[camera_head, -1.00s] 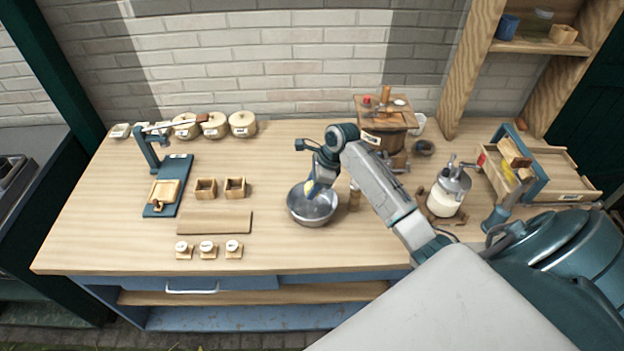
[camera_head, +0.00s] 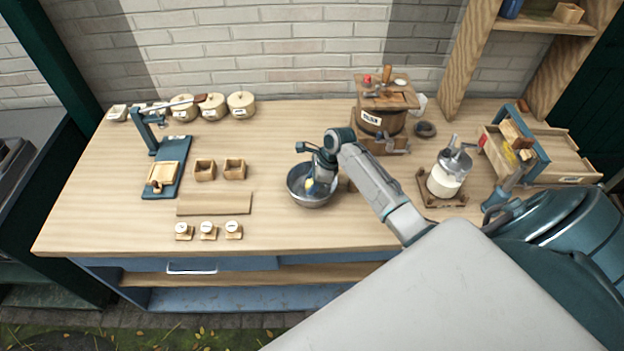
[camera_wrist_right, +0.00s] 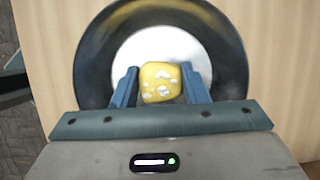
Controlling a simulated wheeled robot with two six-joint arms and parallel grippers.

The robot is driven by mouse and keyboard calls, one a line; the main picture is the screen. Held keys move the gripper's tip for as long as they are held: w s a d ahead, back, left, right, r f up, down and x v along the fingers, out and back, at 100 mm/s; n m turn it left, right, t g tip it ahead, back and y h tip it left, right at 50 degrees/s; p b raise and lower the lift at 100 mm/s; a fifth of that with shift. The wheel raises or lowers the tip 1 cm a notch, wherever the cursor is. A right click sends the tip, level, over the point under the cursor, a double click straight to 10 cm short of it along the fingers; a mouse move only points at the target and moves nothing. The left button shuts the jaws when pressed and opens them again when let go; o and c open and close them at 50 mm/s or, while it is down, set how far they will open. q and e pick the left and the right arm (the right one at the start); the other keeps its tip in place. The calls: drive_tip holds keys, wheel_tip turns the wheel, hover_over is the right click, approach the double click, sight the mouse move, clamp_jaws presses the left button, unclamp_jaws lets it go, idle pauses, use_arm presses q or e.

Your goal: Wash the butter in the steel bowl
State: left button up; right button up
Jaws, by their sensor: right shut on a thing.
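The steel bowl (camera_head: 302,196) stands on the bench near its middle. It also shows in the right wrist view (camera_wrist_right: 92,62) as a dark round wall with a pale bottom. My right gripper (camera_head: 317,186) reaches down into the bowl from above. In the right wrist view its blue fingers (camera_wrist_right: 160,88) are shut on a yellow butter lump (camera_wrist_right: 160,78) with whitish patches. The lump is between the fingertips, over the bowl's bottom; I cannot tell whether it touches it. In the head view the gripper and arm mostly hide the butter. My left gripper is not in view.
A wooden churn (camera_head: 383,112) and a glass jar churn (camera_head: 447,176) stand right of the bowl. Left are small wooden boxes (camera_head: 205,170), a board (camera_head: 214,204), stamps (camera_head: 208,230) and a blue-based press (camera_head: 168,172). Lidded crocks (camera_head: 241,104) line the back.

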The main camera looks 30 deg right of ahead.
drive_tip(key=shift+f, duration=0.15)
drive_tip(key=shift+w+a, duration=0.15)
drive_tip(key=shift+a, duration=0.1)
idle(0.5)
drive_tip(key=shift+d, duration=0.25)
idle(0.4)
drive_tip(key=shift+a, duration=0.25)
idle(0.5)
drive_tip(key=shift+r, duration=3.75)
drive_tip(key=shift+r, duration=0.1)
wheel_tip(320, 180, up, 4)
drive_tip(key=shift+f, duration=0.1)
